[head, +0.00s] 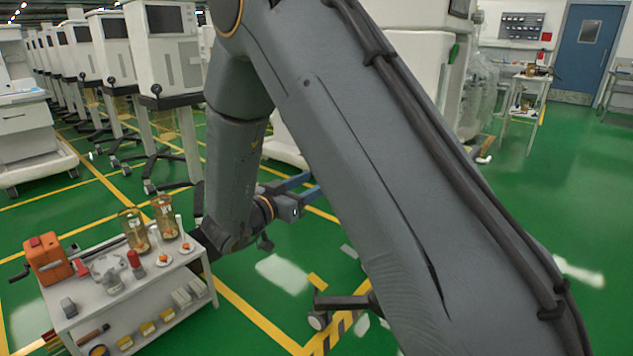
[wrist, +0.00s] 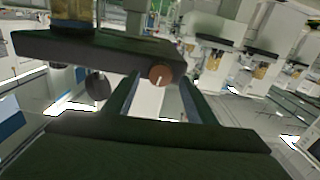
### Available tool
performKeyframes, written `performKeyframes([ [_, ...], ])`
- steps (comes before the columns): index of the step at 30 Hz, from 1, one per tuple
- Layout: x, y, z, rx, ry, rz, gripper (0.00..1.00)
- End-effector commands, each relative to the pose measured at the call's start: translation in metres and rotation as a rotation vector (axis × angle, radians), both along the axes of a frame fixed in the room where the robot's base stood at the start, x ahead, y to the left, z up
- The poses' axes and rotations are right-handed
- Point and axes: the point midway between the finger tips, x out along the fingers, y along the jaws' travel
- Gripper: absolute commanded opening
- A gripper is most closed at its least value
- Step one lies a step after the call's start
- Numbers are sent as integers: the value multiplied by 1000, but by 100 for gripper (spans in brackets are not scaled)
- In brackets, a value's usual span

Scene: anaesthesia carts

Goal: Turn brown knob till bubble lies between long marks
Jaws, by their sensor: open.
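The brown knob (wrist: 160,76) shows in the wrist view as a small round face with a white line on it. It sits on the right end of a dark horizontal bar (wrist: 95,48). My gripper (wrist: 158,88) is open, with its two fingers reaching toward the knob from either side. The knob appears between or just beyond the fingertips; I cannot tell which. In the head view my gripper (head: 302,190) is partly hidden behind my arm, and the knob is hidden. No bubble or long marks can be made out.
A small white table (head: 150,292) at lower left holds an orange box (head: 48,260), two amber jars and other items. White machines (head: 170,55) stand in a row behind. A wheeled base (head: 340,300) stands on the green floor, partly behind my arm.

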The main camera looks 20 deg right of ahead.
Motion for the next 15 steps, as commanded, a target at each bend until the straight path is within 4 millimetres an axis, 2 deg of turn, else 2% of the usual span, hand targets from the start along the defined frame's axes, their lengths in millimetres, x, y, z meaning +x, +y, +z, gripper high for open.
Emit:
performKeyframes([
  [6, 12, -16, 0, 0, 0, 1, 51],
  [15, 14, -18, 0, 0, 0, 1, 51],
])
